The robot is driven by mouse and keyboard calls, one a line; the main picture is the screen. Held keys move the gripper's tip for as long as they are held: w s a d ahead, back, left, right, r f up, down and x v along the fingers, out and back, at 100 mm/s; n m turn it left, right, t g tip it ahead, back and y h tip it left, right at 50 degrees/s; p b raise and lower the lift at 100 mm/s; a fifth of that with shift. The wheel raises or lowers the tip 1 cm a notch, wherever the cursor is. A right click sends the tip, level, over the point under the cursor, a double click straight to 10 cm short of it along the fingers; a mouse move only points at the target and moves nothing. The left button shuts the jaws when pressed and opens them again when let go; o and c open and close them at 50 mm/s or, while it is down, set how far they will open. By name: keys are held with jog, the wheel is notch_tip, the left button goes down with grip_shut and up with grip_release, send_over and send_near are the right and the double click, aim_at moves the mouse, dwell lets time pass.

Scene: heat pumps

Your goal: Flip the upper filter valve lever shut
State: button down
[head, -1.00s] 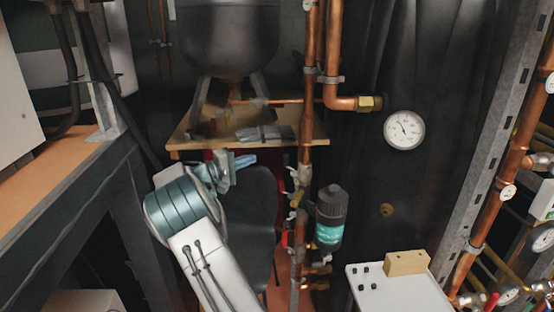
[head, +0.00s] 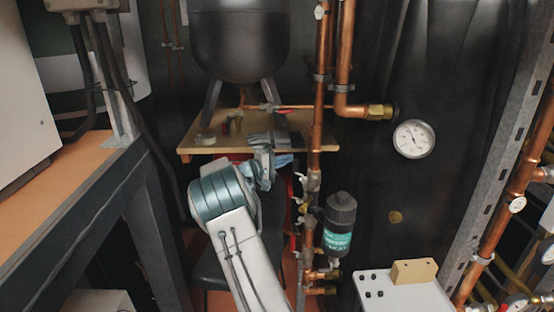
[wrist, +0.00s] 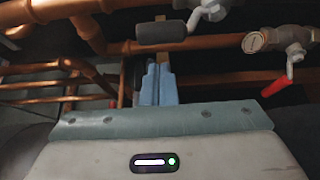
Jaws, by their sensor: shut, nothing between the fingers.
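The filter (head: 339,225) is a black-capped canister with a teal label, beside the vertical copper pipe in the head view. Small valves with pale levers (head: 312,182) sit on that pipe, left of and above the filter; which way each lever points is too small to tell. My gripper (head: 285,161) has blue fingers, shut and empty, just left of the pipe. In the wrist view the fingers (wrist: 158,84) point at the pipework. A dark grey lever grip (wrist: 161,33) lies just beyond their tips, and a red lever (wrist: 277,87) hangs at right. I cannot tell which is the upper filter valve lever.
A wooden shelf (head: 192,148) under a dark tank (head: 240,40) stands behind my gripper. A pressure gauge (head: 414,139) and a white box (head: 400,292) are to the right. Copper pipes (wrist: 200,45) cross close ahead of the fingers.

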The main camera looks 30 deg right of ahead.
jog(key=shift+s+a, duration=0.2)
jog(key=shift+s, duration=0.35)
jog(key=shift+s+a, duration=0.15)
jog(key=shift+s, duration=0.35)
jog(key=shift+s+f+b, duration=0.1)
jog(key=shift+f+b, duration=0.1)
jog(key=shift+b, duration=0.55)
jog(key=shift+r, duration=0.1)
